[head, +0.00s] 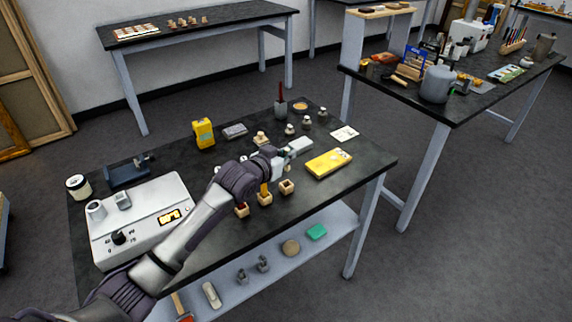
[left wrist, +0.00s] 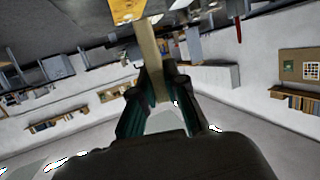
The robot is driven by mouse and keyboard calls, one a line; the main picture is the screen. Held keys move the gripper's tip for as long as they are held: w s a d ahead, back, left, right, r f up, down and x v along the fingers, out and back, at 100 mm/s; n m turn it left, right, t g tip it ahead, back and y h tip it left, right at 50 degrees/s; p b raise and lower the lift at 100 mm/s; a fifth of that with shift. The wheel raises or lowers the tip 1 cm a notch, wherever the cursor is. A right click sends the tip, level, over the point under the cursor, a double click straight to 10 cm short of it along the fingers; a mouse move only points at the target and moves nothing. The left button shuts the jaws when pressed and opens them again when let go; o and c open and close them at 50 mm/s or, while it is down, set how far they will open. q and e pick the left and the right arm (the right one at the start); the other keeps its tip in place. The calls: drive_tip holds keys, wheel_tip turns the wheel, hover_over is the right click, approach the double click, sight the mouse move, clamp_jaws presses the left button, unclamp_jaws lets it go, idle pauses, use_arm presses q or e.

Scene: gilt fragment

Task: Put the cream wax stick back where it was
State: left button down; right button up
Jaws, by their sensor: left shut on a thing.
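My left gripper (head: 284,157) is over the middle of the black table. In the left wrist view its fingers (left wrist: 153,88) are shut on the cream wax stick (left wrist: 148,45), which extends away from them. I cannot make out the stick clearly in the head view. Three small wooden holders stand below the gripper: one with something red (head: 241,210), one with an upright amber stick (head: 265,199), and one at the right (head: 287,187) whose top looks open and empty. My right gripper is in neither view.
A yellow case (head: 328,163) lies right of the holders, a white card (head: 344,133) behind it. A yellow device (head: 203,133) and small weights (head: 290,129) stand farther back. A white hotplate-like instrument (head: 140,215) fills the left end. The table's front edge is near the holders.

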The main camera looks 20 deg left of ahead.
sight(285, 169)
use_arm(q)
drive_tip(key=f, duration=0.3)
drive_tip(key=shift+a+f+p, duration=0.2)
drive_tip(key=shift+f+p, duration=0.2)
drive_tip(key=shift+w+f, duration=0.1)
drive_tip(key=shift+f, duration=0.1)
drive_tip(key=shift+f+b, duration=0.3)
drive_tip(key=shift+f, duration=0.35)
drive_tip(key=c, duration=1.2)
unclamp_jaws()
drive_tip(key=shift+r, duration=0.1)
